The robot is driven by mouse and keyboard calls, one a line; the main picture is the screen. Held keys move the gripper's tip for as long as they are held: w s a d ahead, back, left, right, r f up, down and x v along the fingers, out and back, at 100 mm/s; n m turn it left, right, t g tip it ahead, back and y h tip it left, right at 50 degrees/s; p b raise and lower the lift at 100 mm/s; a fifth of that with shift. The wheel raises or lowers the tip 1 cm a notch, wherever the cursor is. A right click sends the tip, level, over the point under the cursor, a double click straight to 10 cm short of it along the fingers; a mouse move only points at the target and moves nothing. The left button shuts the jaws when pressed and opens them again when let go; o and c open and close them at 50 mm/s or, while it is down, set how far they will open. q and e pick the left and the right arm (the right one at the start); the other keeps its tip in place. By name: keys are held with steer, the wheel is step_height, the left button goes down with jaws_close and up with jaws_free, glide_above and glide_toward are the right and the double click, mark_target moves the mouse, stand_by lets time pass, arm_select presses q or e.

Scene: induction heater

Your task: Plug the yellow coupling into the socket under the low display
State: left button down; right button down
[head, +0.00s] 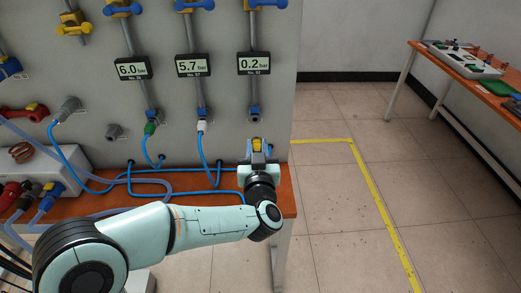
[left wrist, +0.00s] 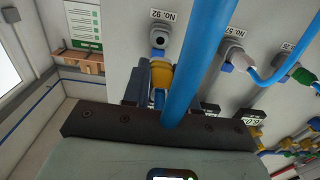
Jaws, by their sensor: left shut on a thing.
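The low display (head: 254,63) reads 0.2 bar, No. 92, at the right of the grey panel. Its socket (head: 254,113) hangs below it and looks empty; in the left wrist view the socket (left wrist: 159,37) shows a dark open mouth beside the No. 92 label. My left gripper (head: 258,155) is shut on the yellow coupling (head: 257,145), just below the socket. In the left wrist view the coupling (left wrist: 160,76) is between the jaws, close to the socket and seemingly apart from it. A blue hose (left wrist: 190,65) crosses in front, partly hiding the jaws. My right gripper is not in view.
Displays reading 5.7 (head: 193,65) and 6.0 bar (head: 132,68) are to the left, with hoses plugged in below by a white coupling (head: 202,127) and a green coupling (head: 150,129). Blue hoses lie along the wooden ledge (head: 110,200). Open floor lies right of the panel.

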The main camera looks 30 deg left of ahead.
arm_select(q)
steer(key=x, duration=0.7)
steer(key=shift+w+a, duration=0.3)
stand_by(0.3)
steer(key=shift+p, duration=0.6)
stand_by(1.4)
steer(key=shift+w+a, duration=0.3)
steer(key=shift+w, duration=0.25)
stand_by(0.3)
steer(key=c, duration=0.8)
jaws_free()
